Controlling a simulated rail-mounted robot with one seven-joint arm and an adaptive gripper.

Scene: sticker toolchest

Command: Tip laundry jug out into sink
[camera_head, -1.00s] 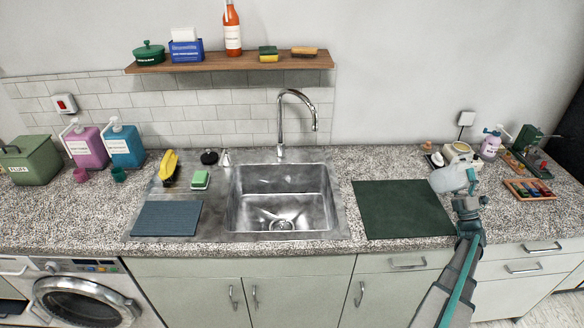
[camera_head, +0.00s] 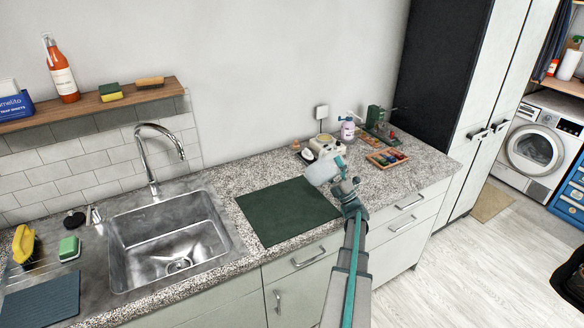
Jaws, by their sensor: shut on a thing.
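A whitish, cloudy jug (camera_head: 319,173), which looks like the laundry jug, is at my gripper (camera_head: 338,167), above the counter near the right end of the green mat. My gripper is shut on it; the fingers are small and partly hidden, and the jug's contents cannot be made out. The steel sink (camera_head: 120,262) is at the left, with an empty-looking basin and a tall curved tap (camera_head: 148,160) behind it. The jug is well to the right of the sink, with the mat between them.
The dark green mat (camera_head: 285,212) lies bare on the counter.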

